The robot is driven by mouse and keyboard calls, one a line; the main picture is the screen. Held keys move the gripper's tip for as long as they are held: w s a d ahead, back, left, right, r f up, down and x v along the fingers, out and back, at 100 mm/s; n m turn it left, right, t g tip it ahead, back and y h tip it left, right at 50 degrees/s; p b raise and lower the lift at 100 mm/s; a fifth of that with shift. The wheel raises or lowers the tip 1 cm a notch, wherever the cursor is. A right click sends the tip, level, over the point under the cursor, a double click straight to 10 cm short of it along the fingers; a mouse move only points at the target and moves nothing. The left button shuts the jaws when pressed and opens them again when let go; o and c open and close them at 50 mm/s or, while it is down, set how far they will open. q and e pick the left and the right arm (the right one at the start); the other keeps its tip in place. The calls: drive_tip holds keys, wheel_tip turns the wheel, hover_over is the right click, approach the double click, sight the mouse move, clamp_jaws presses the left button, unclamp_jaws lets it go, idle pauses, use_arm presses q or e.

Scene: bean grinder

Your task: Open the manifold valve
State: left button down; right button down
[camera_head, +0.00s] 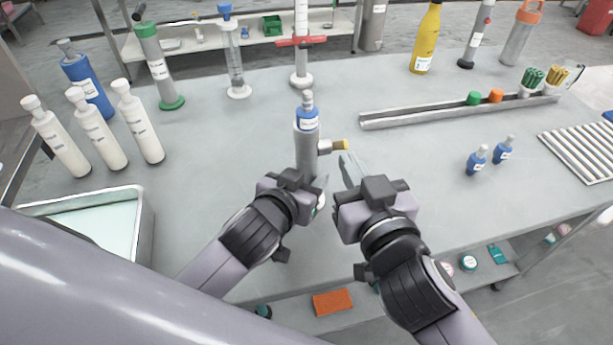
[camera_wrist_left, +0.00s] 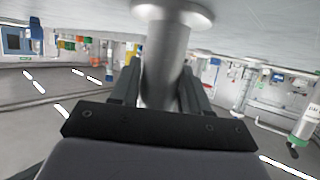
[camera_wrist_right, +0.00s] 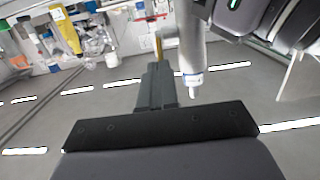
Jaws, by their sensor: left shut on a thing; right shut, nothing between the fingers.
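The manifold (camera_head: 306,150) is a grey upright cylinder on the bench with a blue-and-white top (camera_head: 306,118). A short side valve (camera_head: 332,146) with a yellow end sticks out to its right; it also shows in the right wrist view (camera_wrist_right: 159,45). My left gripper (camera_head: 306,182) is shut on the lower part of the cylinder, which shows between its fingers in the left wrist view (camera_wrist_left: 168,60). My right gripper (camera_head: 348,172) is shut and empty, its fingertips close to the yellow end; I cannot tell whether they touch.
White bottles (camera_head: 95,128) stand at the left above a metal tray (camera_head: 145,215). A long metal channel (camera_head: 440,115) lies at the right, behind two small blue bottles (camera_head: 477,160). A red-handled stand (camera_head: 301,78) is behind the manifold.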

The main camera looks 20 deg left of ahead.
sight(347, 148)
drive_tip(key=shift+r, duration=0.1)
drive_tip(key=shift+w+a+r, duration=0.35)
drive_tip(key=shift+w+r, duration=0.15)
drive_tip(key=shift+r, duration=0.25)
drive_tip(key=shift+w+a+r, duration=0.4)
drive_tip(key=shift+w+r, duration=0.1)
drive_tip(key=shift+w, duration=0.2)
idle(0.4)
drive_tip(key=shift+w+a+r, duration=0.2)
drive_tip(key=shift+w+a, duration=0.2)
drive_tip(key=shift+w, duration=0.05)
drive_tip(key=shift+f+v, duration=0.15)
drive_tip(key=shift+v, duration=1.1)
drive_tip(key=shift+f+v, duration=0.1)
drive_tip(key=shift+v, duration=1.2)
drive_tip(key=shift+r, duration=0.1)
